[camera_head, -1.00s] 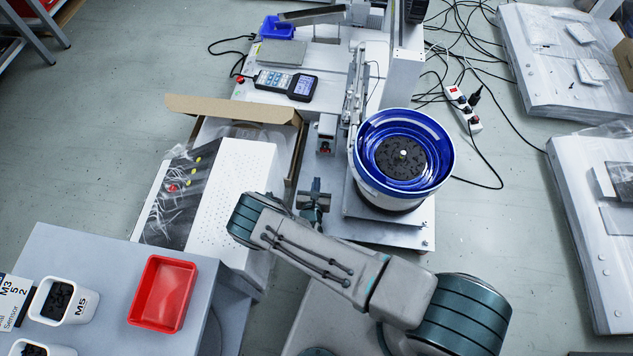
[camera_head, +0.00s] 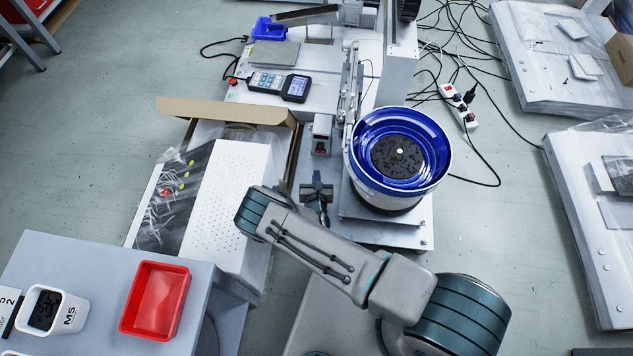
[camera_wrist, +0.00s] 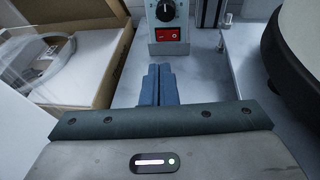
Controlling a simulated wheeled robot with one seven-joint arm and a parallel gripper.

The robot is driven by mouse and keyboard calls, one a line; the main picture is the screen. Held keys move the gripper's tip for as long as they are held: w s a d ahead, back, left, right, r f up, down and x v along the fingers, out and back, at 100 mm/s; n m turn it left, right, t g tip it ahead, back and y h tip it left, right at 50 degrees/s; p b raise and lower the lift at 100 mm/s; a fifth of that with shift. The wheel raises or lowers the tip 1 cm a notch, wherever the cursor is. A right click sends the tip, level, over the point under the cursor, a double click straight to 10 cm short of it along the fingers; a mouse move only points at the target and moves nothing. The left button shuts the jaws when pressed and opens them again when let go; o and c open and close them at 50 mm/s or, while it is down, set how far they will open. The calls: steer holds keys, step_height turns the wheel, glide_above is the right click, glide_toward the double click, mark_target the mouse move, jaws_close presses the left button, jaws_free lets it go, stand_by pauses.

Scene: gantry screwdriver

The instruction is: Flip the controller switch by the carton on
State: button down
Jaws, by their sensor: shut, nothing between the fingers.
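The controller (camera_head: 322,128) is a small grey box standing beside the open carton (camera_head: 228,110). In the wrist view, the controller (camera_wrist: 151,35) shows a black dial above a red rocker switch (camera_wrist: 167,34). The switch is a small red spot in the head view (camera_head: 320,149). I cannot tell which side of the rocker is pressed. My gripper (camera_wrist: 157,70) is shut and empty, its blue-grey fingers together and pointing toward the controller. A gap shows between fingertips and switch, which is slightly right of them in the wrist view. In the head view my gripper (camera_head: 317,186) is in front of the controller.
The carton's cardboard wall (camera_wrist: 112,45) rises close to the left of my fingers. A blue bowl feeder (camera_head: 438,160) stands close on the right. A metal baseplate (camera_wrist: 240,85) lies beneath it. A red tray (camera_head: 155,300) is at the lower left.

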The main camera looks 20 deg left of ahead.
mark_target(317, 151)
steer(key=b+x, duration=0.1)
steer(key=x, duration=0.3)
steer(key=b+x, duration=0.2)
steer(key=x, duration=0.2)
steer(key=shift+w+r, duration=0.1)
steer(key=shift+r, duration=0.1)
steer(key=shift+w+a+r+b, duration=0.2)
steer(key=shift+w+b, duration=0.2)
steer(key=shift+w, duration=0.15)
steer(key=shift+w+a+f+m+h+b, duration=0.1)
steer(key=shift+w+a+m+h+b, duration=0.1)
steer(key=shift+w+m+h+b, duration=0.25)
steer(key=shift+s, duration=0.2)
steer(key=shift+s+d+p, duration=0.1)
steer(key=shift+s+p, duration=0.2)
steer(key=shift+p, duration=0.05)
steer(key=p+v, duration=0.1)
steer(key=v, duration=0.3)
steer(key=a+p+v, duration=0.1)
steer(key=p+v, duration=0.1)
steer(key=v, duration=0.2)
steer(key=s+a+f+p+v, duration=0.1)
steer(key=p+v, duration=0.1)
steer(key=v, duration=0.3)
steer(key=shift+a+r, duration=0.1)
steer(key=shift+a, duration=0.05)
